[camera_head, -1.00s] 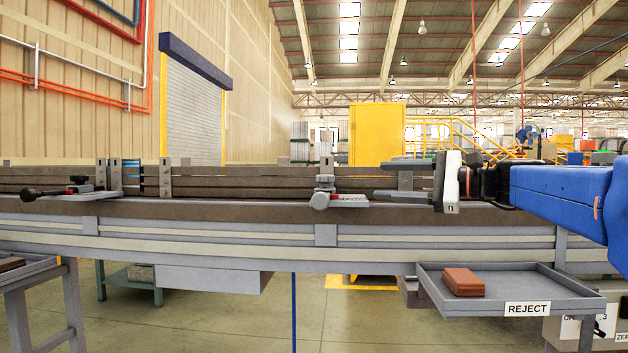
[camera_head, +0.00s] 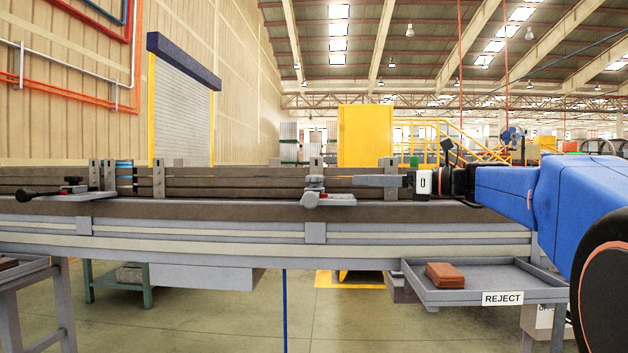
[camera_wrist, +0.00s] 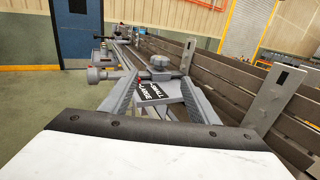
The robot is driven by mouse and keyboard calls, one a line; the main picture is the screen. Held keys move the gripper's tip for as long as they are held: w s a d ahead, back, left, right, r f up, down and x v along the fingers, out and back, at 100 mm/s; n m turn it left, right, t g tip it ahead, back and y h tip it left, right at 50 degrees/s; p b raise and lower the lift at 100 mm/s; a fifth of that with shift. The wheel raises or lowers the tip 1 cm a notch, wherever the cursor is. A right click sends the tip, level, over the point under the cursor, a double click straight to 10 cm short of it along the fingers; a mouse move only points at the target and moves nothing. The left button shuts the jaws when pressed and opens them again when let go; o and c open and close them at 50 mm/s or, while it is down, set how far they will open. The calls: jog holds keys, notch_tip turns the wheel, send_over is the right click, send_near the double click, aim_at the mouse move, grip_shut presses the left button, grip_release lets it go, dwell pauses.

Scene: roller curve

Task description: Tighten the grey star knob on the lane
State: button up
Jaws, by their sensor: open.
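A grey star knob (camera_wrist: 160,62) tops a clamp fitting on the lane (camera_head: 240,210). In the head view the knob (camera_head: 314,182) is small, beside a slotted upright. A grey round knob (camera_head: 309,200) on a spindle faces me from the same fitting; it also shows in the wrist view (camera_wrist: 93,75). A plate marked SMALL and LARGE (camera_wrist: 150,92) lies below the star knob. My gripper (camera_head: 358,181) points left along the lane, just right of the fitting. In the wrist view its open fingers (camera_wrist: 158,77) frame the plate and star knob, with nothing visibly held.
Slotted uprights (camera_head: 385,170) (camera_wrist: 268,98) stand along the lane close to my gripper. Another fitting with a black handle (camera_head: 25,195) sits at the far left. A REJECT tray (camera_head: 510,278) with a reddish-brown block (camera_head: 445,275) hangs in front of the lane.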

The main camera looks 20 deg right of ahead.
aim_at(316, 178)
jog(key=x, duration=1.5)
jog(key=shift+w+a, duration=0.1)
jog(key=c, duration=1.1)
